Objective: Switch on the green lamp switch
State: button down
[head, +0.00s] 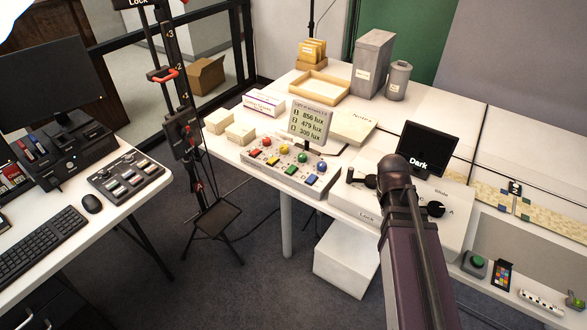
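My dark arm rises from the lower right, to the right of the panel. My gripper cannot be made out in this view. Nothing of mine covers the panel.
A lux display (309,122) stands right behind the panel. Cream boxes (241,133) stand to its left. A white device with a dark screen (428,149) is to its right. A black stand (183,130) rises left of the table. A second desk holds another switch panel (127,180).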

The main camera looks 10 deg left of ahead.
aim_at(292, 168)
jog(key=w+a+n, duration=0.1)
jog(key=w+a, duration=0.1)
jog(key=w+a+n+t+h+b, duration=0.1)
jog(key=w+a+n, duration=0.1)
jog(key=w, duration=0.1)
jog(key=w+a+n+t, duration=0.1)
jog(key=w+a+n, duration=0.1)
jog(key=w, duration=0.1)
jog(key=shift+w+a+f+h, duration=0.1)
jog(key=shift+f+h, duration=0.2)
jog(key=shift+f, duration=0.05)
jog(key=w+a+n, duration=0.1)
jog(key=w+a, duration=0.1)
jog(key=w+a+n+t+b, duration=0.1)
jog(key=w+a+n, duration=0.1)
jog(key=a, duration=0.1)
jog(key=w+a+n+t, duration=0.1)
jog(key=w+a+n, duration=0.1)
jog(key=a, duration=0.1)
jog(key=shift+w+r+h+b, duration=0.2)
jog(key=shift+h+b, duration=0.2)
jog(key=w+a+r+n+t+b, duration=0.1)
jog(key=w+a+n+t, duration=0.1)
jog(key=a+n, duration=0.3)
jog(key=w+a+r+n+t+b, duration=0.1)
jog(key=w+a+n+t, duration=0.2)
jog(key=a, duration=1.1)
jog(key=shift+w+r+n+y, duration=0.15)
jog(key=shift+w+n+y, duration=0.15)
jog(key=shift+w+n, duration=0.7)
